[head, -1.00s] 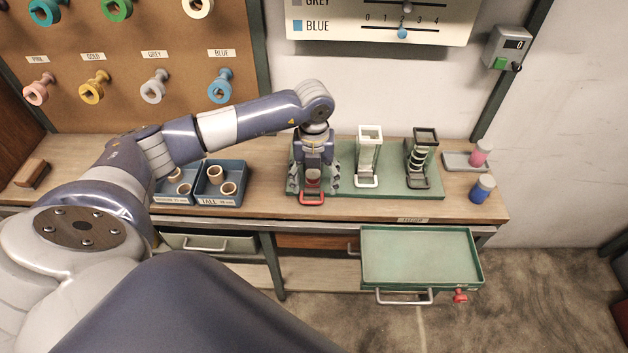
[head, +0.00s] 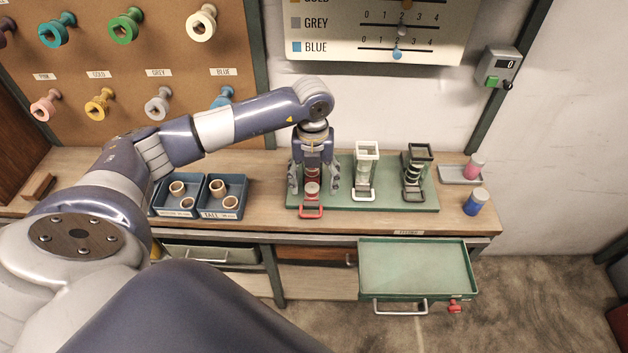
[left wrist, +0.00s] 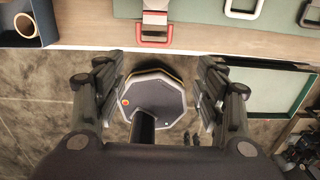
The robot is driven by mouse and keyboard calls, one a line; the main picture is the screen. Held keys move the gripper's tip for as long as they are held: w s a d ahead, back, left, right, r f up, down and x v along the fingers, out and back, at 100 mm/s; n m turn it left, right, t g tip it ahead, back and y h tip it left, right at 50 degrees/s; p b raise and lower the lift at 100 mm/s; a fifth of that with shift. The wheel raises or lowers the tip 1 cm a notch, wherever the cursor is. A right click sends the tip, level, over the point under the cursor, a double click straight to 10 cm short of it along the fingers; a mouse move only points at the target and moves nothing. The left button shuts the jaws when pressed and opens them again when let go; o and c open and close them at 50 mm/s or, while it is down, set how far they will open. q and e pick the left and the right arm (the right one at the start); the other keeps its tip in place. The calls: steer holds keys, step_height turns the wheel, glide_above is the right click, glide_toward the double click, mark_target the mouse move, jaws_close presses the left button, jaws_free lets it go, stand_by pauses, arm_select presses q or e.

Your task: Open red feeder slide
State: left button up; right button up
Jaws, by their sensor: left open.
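The red feeder stands at the left end of the green board (head: 395,198). Its red slide handle (head: 311,212) sticks out at the front, and a pale round piece shows just behind it. My left gripper (head: 314,188) is open over the red feeder, with a finger on each side, and hides much of it. In the left wrist view, the red handle (left wrist: 154,39) is at the top, beyond the spread, empty fingers (left wrist: 156,88). I cannot tell whether the fingers touch the feeder. My right gripper is not in view.
A white-framed feeder (head: 366,170) and a black one (head: 415,172) stand to the right. Blue trays (head: 222,214) with rings are to the left. A green drawer (head: 415,268) stands open below the table front. Pink (head: 474,166) and blue (head: 475,201) bottles are at the right.

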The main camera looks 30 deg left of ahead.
arm_select(q)
step_height(320, 180, up, 12)
stand_by(0.9)
stand_by(0.3)
